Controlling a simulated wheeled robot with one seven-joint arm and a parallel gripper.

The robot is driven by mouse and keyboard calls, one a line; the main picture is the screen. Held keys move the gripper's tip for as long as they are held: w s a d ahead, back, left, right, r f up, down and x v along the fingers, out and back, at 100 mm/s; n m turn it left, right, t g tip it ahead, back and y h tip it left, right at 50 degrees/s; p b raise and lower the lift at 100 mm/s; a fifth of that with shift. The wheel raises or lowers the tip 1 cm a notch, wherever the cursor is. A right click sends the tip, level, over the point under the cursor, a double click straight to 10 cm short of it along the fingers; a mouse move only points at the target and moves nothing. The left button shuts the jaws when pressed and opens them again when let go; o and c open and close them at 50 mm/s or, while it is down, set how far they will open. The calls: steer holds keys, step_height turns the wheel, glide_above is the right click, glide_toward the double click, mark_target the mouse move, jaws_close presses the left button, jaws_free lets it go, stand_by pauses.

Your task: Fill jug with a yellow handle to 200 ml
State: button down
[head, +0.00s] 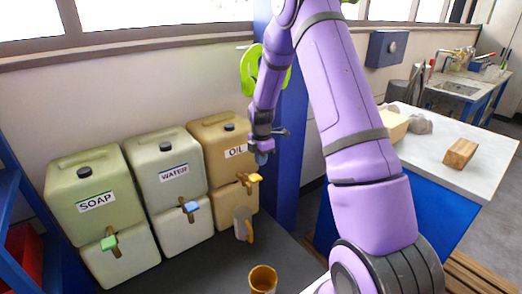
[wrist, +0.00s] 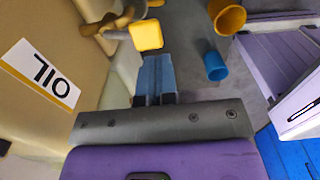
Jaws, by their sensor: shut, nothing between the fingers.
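The grey jug with a yellow handle (head: 243,224) stands upright under the tap of the tan OIL canister (head: 215,140). Its fill level cannot be read. The oil tap's yellow lever (head: 256,177) points outward; it also shows in the wrist view (wrist: 146,36). My gripper (head: 262,159) is shut and empty, pointing down just above the lever. In the wrist view its blue fingertips (wrist: 155,62) are close to the lever; I cannot tell whether they touch. The jug is not clearly seen in the wrist view.
A WATER canister (head: 160,150) with a blue tap and a SOAP canister (head: 78,220) with a green tap stand to the left. An orange cup (head: 263,279) stands in front of the jug. A blue cup (wrist: 215,66) shows in the wrist view. A blue post (head: 289,160) rises right of OIL.

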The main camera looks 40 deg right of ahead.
mark_target(261, 178)
step_height(261, 178, down, 7)
steer(key=shift+r, duration=0.15)
steer(key=shift+w, duration=0.1)
stand_by(0.4)
